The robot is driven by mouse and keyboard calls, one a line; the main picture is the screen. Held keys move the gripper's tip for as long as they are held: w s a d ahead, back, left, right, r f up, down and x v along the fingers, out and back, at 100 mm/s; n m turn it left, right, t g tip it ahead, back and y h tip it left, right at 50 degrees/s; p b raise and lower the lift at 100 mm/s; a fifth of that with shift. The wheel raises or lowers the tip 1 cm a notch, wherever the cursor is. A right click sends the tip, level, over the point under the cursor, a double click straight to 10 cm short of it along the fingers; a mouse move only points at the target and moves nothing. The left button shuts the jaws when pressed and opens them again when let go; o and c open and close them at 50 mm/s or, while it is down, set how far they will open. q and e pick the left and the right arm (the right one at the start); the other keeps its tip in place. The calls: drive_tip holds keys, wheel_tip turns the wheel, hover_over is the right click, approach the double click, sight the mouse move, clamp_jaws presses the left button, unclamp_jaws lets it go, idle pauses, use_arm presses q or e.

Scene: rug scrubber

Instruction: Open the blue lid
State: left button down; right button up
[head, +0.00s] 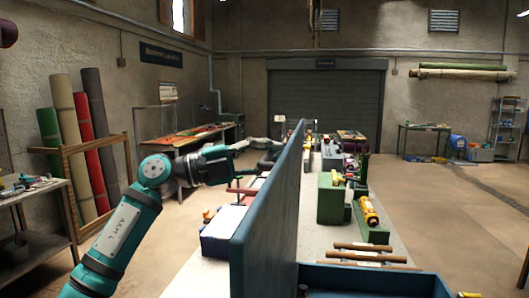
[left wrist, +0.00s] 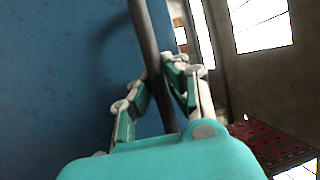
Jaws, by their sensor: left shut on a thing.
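The blue lid (head: 272,215) stands roughly upright in the middle of the head view, seen nearly edge-on. The blue box (head: 375,280) lies to its right at the bottom edge, with its inside partly showing. My left gripper (head: 246,146) reaches in from the left to the lid's left side. In the left wrist view the fingers of my left gripper (left wrist: 166,78) are closed around a dark bar-like handle (left wrist: 147,35), which runs along the blue lid face (left wrist: 60,70). My right gripper is not in view.
A long workbench (head: 383,248) right of the lid carries wooden rods (head: 372,247), a green block (head: 331,200) and a yellow-orange cylinder (head: 369,210). Rolled rugs (head: 82,135) stand in a wooden rack at left. Open floor (head: 450,210) lies at right.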

sight(265, 155)
use_arm(q)
drive_tip(key=s+d+m+y+p, duration=0.1)
drive_tip(key=d+p, duration=0.3)
drive_tip(key=d, duration=0.7)
drive_tip(key=shift+s+f+g+y, duration=0.45)
drive_tip(key=shift+s+y, duration=0.1)
drive_tip(key=shift+y, duration=0.15)
drive_tip(key=c, duration=1.3)
unclamp_jaws()
drive_tip(key=shift+a, duration=0.1)
drive_tip(key=v, duration=1.2)
